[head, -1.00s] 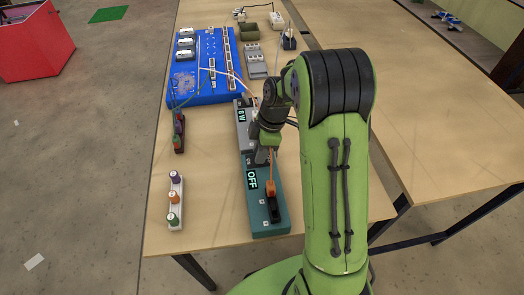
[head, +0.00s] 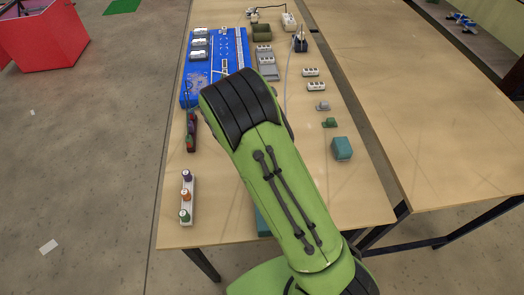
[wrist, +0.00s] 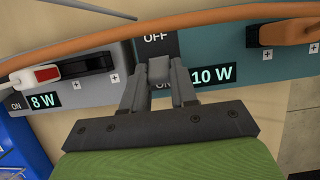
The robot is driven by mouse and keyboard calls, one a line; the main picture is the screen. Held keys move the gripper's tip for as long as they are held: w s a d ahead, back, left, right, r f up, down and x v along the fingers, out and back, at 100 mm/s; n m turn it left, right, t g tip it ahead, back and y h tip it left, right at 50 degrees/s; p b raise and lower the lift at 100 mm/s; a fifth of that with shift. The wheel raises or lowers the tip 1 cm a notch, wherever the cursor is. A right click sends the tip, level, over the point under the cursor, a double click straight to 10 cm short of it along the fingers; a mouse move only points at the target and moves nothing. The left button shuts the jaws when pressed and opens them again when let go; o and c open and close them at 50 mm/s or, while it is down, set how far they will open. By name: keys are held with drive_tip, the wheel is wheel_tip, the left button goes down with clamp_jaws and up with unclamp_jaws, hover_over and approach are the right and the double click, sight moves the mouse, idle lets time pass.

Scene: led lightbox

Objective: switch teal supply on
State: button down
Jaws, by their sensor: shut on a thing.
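The teal supply (wrist: 210,55) fills the top right of the wrist view, and its display (wrist: 212,77) reads 10 W. An orange plug (wrist: 288,32) sits in its black socket at the right. My gripper (wrist: 158,90) is shut on the grey switch (wrist: 158,68) at the supply's left end, between the OFF label above and the partly covered ON label below. In the head view my arm hides the gripper and nearly all of the supply; only a teal sliver (head: 262,222) shows.
A grey supply (wrist: 95,95) reading 8 W, with a red and white plug (wrist: 48,75), adjoins on the left. An orange cable (wrist: 150,27) arches above the gripper. In the head view, a strip of coloured knobs (head: 186,197) and a blue board (head: 228,45) lie on the table.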

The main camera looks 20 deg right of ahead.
idle(0.4)
drive_tip(key=c, duration=0.9)
unclamp_jaws()
drive_tip(key=shift+a, duration=0.1)
drive_tip(key=shift+r, duration=0.1)
drive_tip(key=p+v, duration=0.4)
drive_tip(key=v, duration=1.1)
drive_tip(key=shift+a+r+p, duration=0.1)
drive_tip(key=shift+r+p, duration=0.15)
drive_tip(key=shift+p, duration=0.05)
